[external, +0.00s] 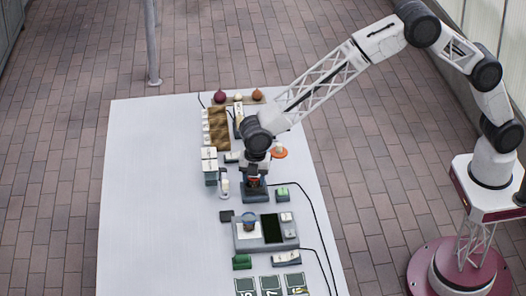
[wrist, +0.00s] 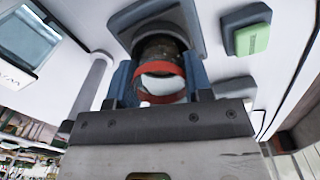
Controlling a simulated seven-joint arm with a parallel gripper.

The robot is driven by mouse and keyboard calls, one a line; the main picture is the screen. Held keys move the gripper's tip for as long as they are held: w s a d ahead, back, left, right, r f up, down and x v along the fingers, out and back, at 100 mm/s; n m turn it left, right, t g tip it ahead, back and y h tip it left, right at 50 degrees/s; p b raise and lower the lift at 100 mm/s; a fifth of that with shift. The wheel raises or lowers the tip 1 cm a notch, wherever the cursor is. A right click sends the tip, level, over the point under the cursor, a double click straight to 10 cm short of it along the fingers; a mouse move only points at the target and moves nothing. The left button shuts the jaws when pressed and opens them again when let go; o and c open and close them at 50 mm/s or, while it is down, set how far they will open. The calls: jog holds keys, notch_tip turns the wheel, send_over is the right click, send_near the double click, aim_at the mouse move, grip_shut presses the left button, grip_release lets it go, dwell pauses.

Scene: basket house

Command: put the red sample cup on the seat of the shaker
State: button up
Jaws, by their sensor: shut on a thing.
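The red sample cup (wrist: 150,85) shows in the wrist view as a red-rimmed cup with pale contents. My gripper (wrist: 159,82) is shut on it, one blue finger on each side. In the external view my gripper (external: 254,177) points down over a dark grey base (external: 255,196), which looks like the shaker. In the wrist view the cup lines up with a dark round part in front of the grey base (wrist: 192,42). I cannot tell whether the cup touches the seat, since the gripper and cup hide the contact.
A green button box (external: 282,192) stands just right of the base. A device with a dark screen (external: 272,228) lies nearer the front, and a white-and-grey unit (external: 210,165) stands left. Cables run along the right. The table's left side (external: 150,200) is clear.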

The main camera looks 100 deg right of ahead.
jog(key=o, duration=1.4)
jog(key=shift+r, duration=0.15)
jog(key=shift+s+r, duration=0.1)
jog(key=shift+r, duration=2.25)
jog(key=shift+r, duration=0.1)
jog(key=shift+r, duration=1.4)
